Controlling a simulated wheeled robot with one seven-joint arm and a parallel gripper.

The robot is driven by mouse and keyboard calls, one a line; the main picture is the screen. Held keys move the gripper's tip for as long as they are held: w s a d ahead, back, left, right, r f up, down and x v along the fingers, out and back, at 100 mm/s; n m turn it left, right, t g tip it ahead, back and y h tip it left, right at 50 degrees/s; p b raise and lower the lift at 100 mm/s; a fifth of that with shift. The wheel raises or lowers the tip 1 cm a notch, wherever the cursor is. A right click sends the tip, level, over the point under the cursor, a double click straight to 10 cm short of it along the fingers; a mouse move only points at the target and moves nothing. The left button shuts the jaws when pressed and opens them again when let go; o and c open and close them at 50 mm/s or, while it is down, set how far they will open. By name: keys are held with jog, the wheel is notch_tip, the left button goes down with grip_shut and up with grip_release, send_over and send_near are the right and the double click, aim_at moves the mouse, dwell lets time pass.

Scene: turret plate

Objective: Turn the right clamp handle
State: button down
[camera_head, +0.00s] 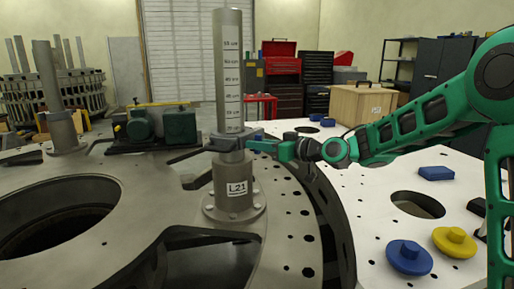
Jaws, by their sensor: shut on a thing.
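The grey metal post (229,80) stands upright in the middle of the view, with a height scale on its face. Its flanged base (234,190) carries the label L21 and is bolted to the turret plate. A clamp (228,141) sits around the post just above the base, and a short dark handle (250,135) shows at its right side. My gripper (258,144) reaches in from the right and is shut on the handle. The fingers partly hide the handle, so its exact angle is hard to tell.
The turret plate (100,208) has a large round hole at left. A green motor unit (160,126) stands behind. At right, a white perforated table (350,180) holds blue (408,257) and yellow (454,241) knobbed discs. Another post (55,100) stands at far left.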

jog(key=shift+w+d+r+n, duration=0.1)
jog(key=shift+r+n, duration=0.05)
jog(key=shift+n, duration=0.35)
jog(key=c, duration=1.7)
grip_release()
jog(key=v, duration=1)
jog(key=shift+s+d, duration=0.25)
jog(key=shift+s, duration=0.05)
